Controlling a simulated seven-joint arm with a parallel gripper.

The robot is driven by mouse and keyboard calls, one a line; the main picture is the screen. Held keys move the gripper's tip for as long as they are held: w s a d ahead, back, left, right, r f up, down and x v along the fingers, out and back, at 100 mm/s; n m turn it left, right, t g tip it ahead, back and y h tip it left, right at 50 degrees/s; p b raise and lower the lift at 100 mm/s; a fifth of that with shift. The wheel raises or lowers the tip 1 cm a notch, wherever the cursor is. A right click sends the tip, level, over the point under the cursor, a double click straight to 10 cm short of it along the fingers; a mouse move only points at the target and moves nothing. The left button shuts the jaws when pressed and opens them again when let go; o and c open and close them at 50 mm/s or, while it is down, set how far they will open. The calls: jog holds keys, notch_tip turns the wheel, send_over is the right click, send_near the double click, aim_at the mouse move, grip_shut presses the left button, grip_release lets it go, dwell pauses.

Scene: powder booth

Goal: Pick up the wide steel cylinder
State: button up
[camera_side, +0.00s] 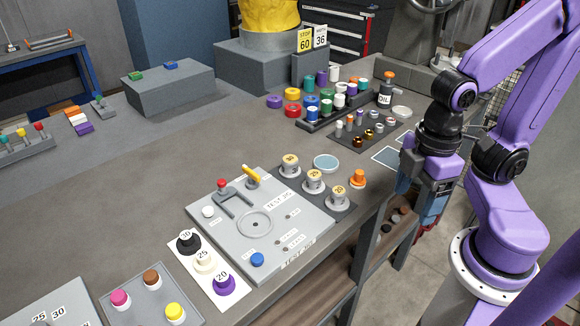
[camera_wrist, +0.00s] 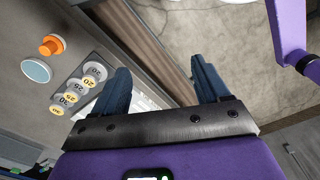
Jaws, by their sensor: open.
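Several steel-grey round pieces with numbered cream tops, one of them here (camera_side: 313,187), stand on a dark strip by the test plate in the side view. They also show at the left of the wrist view (camera_wrist: 75,88). Small metallic pieces, some silver (camera_side: 376,114), stand on a dark mat farther back. I cannot tell which piece is the wide steel cylinder. My gripper (camera_side: 418,202) hangs off the bench's right edge, apart from all of these. Its blue fingers (camera_wrist: 163,88) are spread in the wrist view, with nothing between them.
A pale blue disc (camera_side: 326,162) and an orange knobbed piece (camera_side: 358,179) lie near the bench edge. The grey test plate (camera_side: 230,242) has a raised bracket. The bench's left middle is clear.

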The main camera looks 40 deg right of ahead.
notch_tip(320, 180, up, 3)
jog(key=m+t+h, duration=0.3)
jog(key=m, duration=1.8)
send_over(290, 159)
jog(key=s+a, duration=0.5)
jog(key=s, duration=0.1)
jog(key=x, duration=1.2)
jog(key=shift+w+d+r, duration=0.1)
jog(key=shift+w+d, duration=0.2)
jog(key=shift+d, duration=0.1)
jog(key=shift+w+x, duration=0.2)
jog(key=shift+x, duration=1.1)
jog(key=shift+w+x, duration=0.2)
jog(key=shift+x, duration=1.1)
jog(key=shift+d+r, duration=0.15)
jog(key=shift+d, duration=0.05)
jog(key=shift+c, duration=0.2)
jog(key=c, duration=1)
